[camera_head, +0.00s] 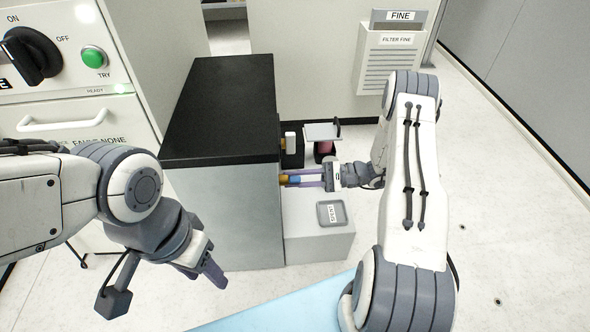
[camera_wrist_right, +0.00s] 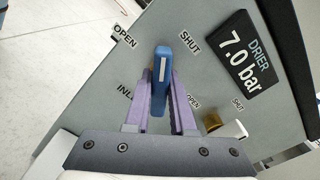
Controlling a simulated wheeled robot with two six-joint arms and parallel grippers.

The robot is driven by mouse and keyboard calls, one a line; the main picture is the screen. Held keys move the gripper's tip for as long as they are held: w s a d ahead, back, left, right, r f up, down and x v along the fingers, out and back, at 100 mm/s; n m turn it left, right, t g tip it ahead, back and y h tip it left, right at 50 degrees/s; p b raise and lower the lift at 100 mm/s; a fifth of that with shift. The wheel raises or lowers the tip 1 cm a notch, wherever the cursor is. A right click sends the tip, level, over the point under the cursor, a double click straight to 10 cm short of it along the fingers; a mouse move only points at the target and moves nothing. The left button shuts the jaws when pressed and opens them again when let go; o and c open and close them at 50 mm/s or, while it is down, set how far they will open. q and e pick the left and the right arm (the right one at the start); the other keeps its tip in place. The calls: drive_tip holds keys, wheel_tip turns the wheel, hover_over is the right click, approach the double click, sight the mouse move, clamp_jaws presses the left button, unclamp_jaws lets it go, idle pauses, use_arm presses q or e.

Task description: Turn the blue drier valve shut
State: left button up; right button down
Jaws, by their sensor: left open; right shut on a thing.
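The blue drier valve handle (camera_wrist_right: 161,82) stands out from the grey panel in the right wrist view, with a white line along it. Its top end sits between the OPEN label (camera_wrist_right: 125,36) and the SHUT label (camera_wrist_right: 190,43), nearer SHUT. My right gripper (camera_wrist_right: 160,95) is shut on the handle, one purple finger on each side. In the head view the right gripper (camera_head: 305,180) reaches the cabinet's right side, and a bit of the blue handle (camera_head: 295,180) shows between its fingers. My left gripper (camera_head: 214,274) is open and empty, in front of the cabinet.
A "DRIER 7.0 bar" display (camera_wrist_right: 252,58) is on the panel. A second valve with a white handle (camera_wrist_right: 227,131) sits close by at lower right. The black-topped cabinet (camera_head: 222,100) stands mid-scene. A grey tray (camera_head: 332,213) lies on a low block (camera_head: 318,244).

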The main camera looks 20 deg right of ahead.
drive_tip(key=m+p, duration=0.3)
drive_tip(key=m, duration=0.1)
drive_tip(key=shift+r+m, duration=0.1)
drive_tip(key=shift+m, duration=0.2)
drive_tip(key=shift+m+p, duration=0.65)
drive_tip(key=shift+m, duration=0.95)
drive_tip(key=c, duration=0.8)
unclamp_jaws()
drive_tip(key=shift+o, duration=0.2)
drive_tip(key=shift+d, duration=0.1)
drive_tip(key=p+v, duration=0.1)
drive_tip(key=v, duration=0.9)
drive_tip(key=shift+d, duration=0.2)
